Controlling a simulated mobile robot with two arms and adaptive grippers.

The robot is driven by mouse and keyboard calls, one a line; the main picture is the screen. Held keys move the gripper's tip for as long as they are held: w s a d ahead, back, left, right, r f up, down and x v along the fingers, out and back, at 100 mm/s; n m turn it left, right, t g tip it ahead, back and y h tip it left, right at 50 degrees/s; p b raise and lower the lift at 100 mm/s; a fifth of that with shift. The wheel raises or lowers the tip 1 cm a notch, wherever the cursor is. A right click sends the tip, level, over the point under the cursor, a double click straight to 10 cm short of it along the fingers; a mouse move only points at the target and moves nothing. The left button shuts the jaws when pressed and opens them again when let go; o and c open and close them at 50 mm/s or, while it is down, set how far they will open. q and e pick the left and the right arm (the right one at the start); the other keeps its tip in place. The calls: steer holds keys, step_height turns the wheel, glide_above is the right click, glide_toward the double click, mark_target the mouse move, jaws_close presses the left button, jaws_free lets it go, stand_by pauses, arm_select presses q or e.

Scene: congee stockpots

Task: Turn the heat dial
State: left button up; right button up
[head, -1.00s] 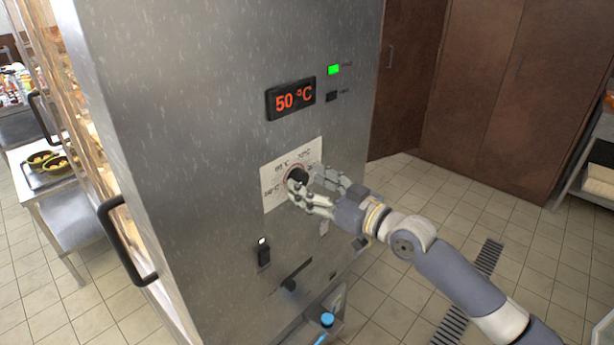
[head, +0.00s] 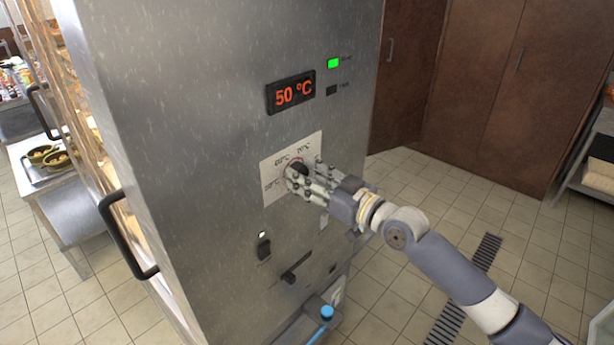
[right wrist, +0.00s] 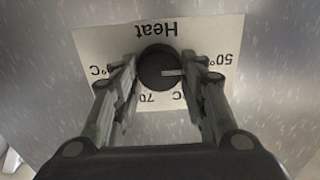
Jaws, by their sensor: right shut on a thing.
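The heat dial (head: 299,170) is a round black knob on a pale label plate (head: 276,194) on the front of a steel cabinet. My right gripper (head: 300,179) is shut on it and partly hides it in the head view. In the right wrist view the dial (right wrist: 158,69) sits between the two fingers. Its light pointer mark faces right, on the side of the "50°" print. The upside-down word "Heat" shows above it. The red display (head: 291,93) reads 50 °C. My left gripper is in neither view.
A green light (head: 334,63) is lit beside the display. A black door handle (head: 126,237) juts out at left. The tiled floor at right is open.

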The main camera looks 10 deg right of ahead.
steer(key=m+p, duration=0.1)
steer(key=m, duration=0.4)
steer(key=m+p, duration=0.1)
steer(key=m, duration=0.5)
steer(key=shift+w+d, duration=0.15)
steer(key=shift+d, duration=0.05)
steer(key=shift+f+m, duration=0.1)
steer(key=shift+m, duration=0.3)
steer(key=o, duration=1)
steer(key=shift+o, duration=0.2)
